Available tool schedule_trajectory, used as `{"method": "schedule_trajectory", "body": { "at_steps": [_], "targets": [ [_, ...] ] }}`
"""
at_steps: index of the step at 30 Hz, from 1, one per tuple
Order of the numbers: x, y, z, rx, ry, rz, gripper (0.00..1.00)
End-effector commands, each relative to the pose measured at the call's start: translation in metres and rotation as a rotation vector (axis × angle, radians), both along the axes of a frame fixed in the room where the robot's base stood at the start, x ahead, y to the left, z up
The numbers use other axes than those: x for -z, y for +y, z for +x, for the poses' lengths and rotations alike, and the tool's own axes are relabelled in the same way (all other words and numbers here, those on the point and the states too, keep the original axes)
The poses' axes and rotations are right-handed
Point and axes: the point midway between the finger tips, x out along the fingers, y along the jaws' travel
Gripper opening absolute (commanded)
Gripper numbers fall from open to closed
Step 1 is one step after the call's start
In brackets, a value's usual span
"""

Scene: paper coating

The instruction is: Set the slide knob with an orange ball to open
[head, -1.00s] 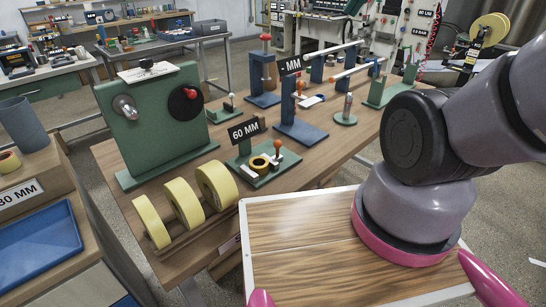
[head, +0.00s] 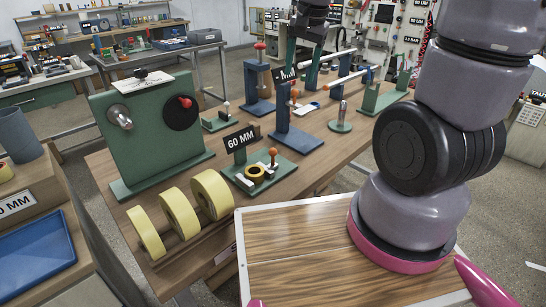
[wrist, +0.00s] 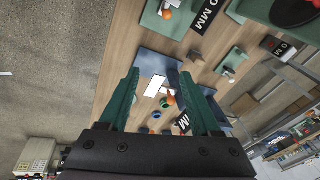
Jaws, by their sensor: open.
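Another orange ball knob (head: 273,153) stands on the green 60 MM base (head: 258,181) and shows in the wrist view (wrist: 166,14). I cannot tell which one is the task's slide knob. My gripper (head: 301,76) is open and empty, with green fingers pointing down at the blue stand. In the wrist view, its fingertips (wrist: 160,76) are apart, with a white plate (wrist: 155,86) between them.
A green panel with a black dial (head: 150,128) and yellow rolls (head: 179,212) stand at the table's left. A red-topped blue stand (head: 260,83) is behind. Horizontal rods (head: 352,76) lie to the right. A wood-topped white-edged surface (head: 290,245) is in front.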

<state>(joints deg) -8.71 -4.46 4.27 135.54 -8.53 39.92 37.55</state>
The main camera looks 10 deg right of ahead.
Motion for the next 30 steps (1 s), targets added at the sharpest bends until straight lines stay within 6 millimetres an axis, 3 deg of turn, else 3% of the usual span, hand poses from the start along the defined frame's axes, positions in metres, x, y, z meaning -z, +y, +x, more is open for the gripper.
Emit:
{"method": "schedule_trajectory", "body": {
  "at_steps": [6, 12, 15, 23, 30],
  "targets": [
    [0.079, 0.032, 0.020, 0.066, 0.130, -0.023, 0.64],
    [0.140, 0.055, 0.022, 0.123, 0.214, -0.041, 0.64],
    [0.159, 0.062, 0.021, 0.141, 0.238, -0.047, 0.64],
    [0.182, 0.066, 0.020, 0.154, 0.253, -0.051, 0.64],
    [0.226, 0.066, 0.019, 0.152, 0.256, -0.052, 0.64]
  ]
}}
